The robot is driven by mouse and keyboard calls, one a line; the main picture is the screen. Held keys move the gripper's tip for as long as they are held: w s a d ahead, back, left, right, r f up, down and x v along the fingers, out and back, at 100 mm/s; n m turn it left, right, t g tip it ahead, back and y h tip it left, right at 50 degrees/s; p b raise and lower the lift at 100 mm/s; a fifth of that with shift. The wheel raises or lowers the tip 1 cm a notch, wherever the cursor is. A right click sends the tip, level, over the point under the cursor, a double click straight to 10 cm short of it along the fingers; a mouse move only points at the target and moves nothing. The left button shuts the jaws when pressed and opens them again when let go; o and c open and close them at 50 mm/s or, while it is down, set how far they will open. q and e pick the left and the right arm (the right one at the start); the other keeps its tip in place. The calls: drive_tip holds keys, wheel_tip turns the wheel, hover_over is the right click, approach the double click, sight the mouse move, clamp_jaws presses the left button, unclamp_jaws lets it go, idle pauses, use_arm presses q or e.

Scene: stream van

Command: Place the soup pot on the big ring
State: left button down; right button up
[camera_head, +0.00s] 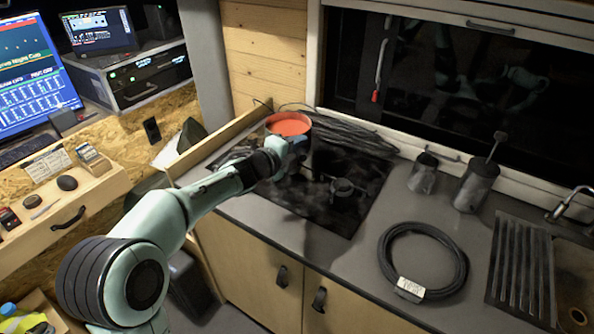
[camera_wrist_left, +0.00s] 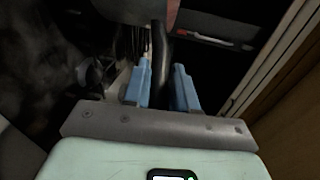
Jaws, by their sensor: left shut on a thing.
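The soup pot (camera_head: 289,123), full of orange-red soup, is over the back left part of the black hob (camera_head: 320,213). It looks upright. My left gripper (camera_head: 297,146) is at the near side of the pot. In the left wrist view its blue fingers (camera_wrist_left: 161,88) are shut on the pot's dark handle (camera_wrist_left: 163,58), and the pot's edge shows at the top. I cannot tell whether the pot rests on the hob or hangs just above it. The big ring is not clearly visible; the pot and my arm cover that area. A smaller burner (camera_head: 343,187) shows on the right of the hob. My right gripper is not in view.
A bundle of black cables (camera_head: 352,136) lies behind the hob, close to the pot. A wooden ledge (camera_head: 222,137) borders the hob's left side. A coiled cable (camera_head: 424,262), two grey metal vessels (camera_head: 476,187) and a ribbed drainer (camera_head: 520,270) are to the right.

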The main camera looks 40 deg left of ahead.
use_arm(q)
drive_tip(key=shift+f+b, duration=1.15)
drive_tip(key=shift+f, duration=1)
drive_tip(key=shift+w, duration=0.1)
drive_tip(key=shift+f, duration=0.1)
drive_tip(key=c, duration=0.9)
unclamp_jaws()
drive_tip(key=shift+f, duration=0.15)
drive_tip(key=v, duration=1.2)
drive_tip(key=shift+p, duration=0.3)
